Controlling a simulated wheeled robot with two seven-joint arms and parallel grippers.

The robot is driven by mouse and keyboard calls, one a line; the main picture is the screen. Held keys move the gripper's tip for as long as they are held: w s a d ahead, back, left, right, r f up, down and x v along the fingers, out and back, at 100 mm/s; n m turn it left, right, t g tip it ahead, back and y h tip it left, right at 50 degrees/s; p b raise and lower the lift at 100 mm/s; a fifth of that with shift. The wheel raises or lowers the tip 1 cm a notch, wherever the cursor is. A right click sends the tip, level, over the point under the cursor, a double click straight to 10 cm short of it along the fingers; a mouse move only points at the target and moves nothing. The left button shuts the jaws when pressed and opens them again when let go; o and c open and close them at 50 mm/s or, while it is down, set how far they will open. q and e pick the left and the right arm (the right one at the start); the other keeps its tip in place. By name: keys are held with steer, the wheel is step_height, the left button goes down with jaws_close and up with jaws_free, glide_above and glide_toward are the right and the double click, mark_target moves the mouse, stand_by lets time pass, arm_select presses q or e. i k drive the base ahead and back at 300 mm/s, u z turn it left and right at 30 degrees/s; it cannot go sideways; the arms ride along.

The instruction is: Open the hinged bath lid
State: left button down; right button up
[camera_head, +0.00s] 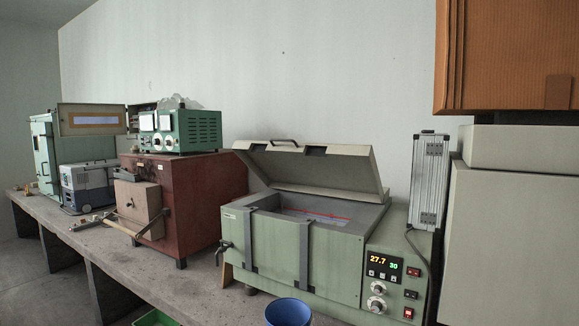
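The water bath (290,252) is a green-grey box on the concrete bench, right of the middle in the head view. Its hinged lid (318,170) is raised and tilted back, with a dark handle (285,142) on its upper edge. The tank opening (318,213) shows under the lid, with a red line across the inside. The control panel (384,275) has a lit display, knobs and switches. Neither of my grippers shows in this view.
A red-brown cabinet (200,190) with a green instrument (185,132) on top stands left of the bath. A blue bowl (288,313) sits in front. A silver case (429,180) stands behind the bath's right end. An orange-brown cabinet (505,50) hangs upper right.

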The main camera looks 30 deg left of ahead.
mark_target(343, 171)
steer(key=k, duration=0.4)
steer(key=z, duration=0.45)
steer(key=i, duration=1.7)
steer(key=u, duration=1.05)
